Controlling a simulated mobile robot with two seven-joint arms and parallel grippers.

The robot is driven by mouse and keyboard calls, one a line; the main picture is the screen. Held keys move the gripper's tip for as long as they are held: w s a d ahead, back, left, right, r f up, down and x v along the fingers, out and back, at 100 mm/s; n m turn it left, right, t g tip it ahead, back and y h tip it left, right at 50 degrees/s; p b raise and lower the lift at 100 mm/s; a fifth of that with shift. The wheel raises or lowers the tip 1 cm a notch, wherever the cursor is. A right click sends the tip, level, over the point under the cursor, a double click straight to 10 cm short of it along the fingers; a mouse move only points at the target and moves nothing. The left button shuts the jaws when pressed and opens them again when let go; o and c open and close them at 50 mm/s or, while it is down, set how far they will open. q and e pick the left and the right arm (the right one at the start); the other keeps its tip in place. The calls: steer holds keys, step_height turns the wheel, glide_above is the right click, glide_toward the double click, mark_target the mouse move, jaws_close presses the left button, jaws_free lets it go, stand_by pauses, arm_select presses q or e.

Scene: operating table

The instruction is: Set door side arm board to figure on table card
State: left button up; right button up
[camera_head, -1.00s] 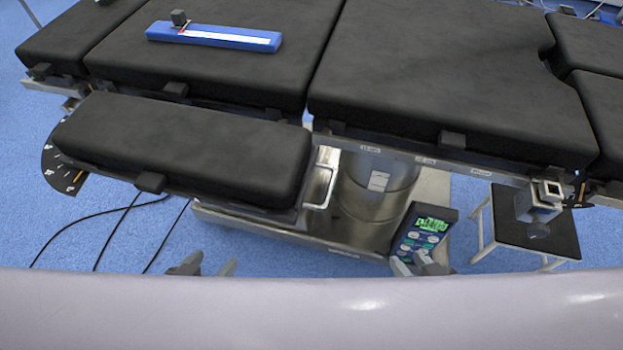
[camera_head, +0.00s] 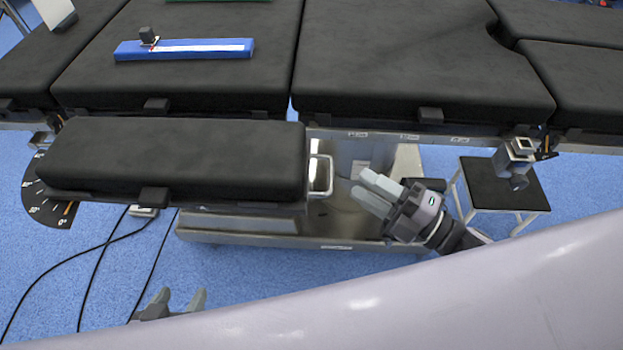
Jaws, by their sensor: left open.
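The black padded arm board (camera_head: 175,160) lies along the near side of the operating table, roughly level. A dark angle scale (camera_head: 45,203) with pale marks and an orange pointer shows below its left end; the figures are too small to read surely. A white card (camera_head: 53,12) stands on the table at the upper left, its writing not legible. My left gripper (camera_head: 178,299) is open and empty, low in the view below the board. My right gripper (camera_head: 372,190) is right of the board's end, its fingers close together; whether they hold anything is unclear.
A metal loop handle (camera_head: 320,175) is beside the board's right end. A clamp (camera_head: 515,158) is on the rail above a small step stool (camera_head: 490,185). Black cables (camera_head: 95,265) cross the blue floor.

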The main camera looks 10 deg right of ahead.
mark_target(330, 172)
steer(key=shift+w+a+r+n+g+y, duration=0.3)
steer(key=shift+w+a+n, duration=0.25)
steer(key=shift+a, duration=0.5)
steer(key=shift+w+a+r+n+g+y, duration=0.15)
steer(key=shift+w+a+r+n+y, duration=0.2)
steer(key=shift+w+a, duration=0.55)
steer(key=shift+w+a+r+n+g+y, duration=0.2)
steer(key=shift+w+a+n, duration=0.25)
steer(key=shift+a, duration=0.75)
steer(key=shift+r, duration=0.15)
jaws_close()
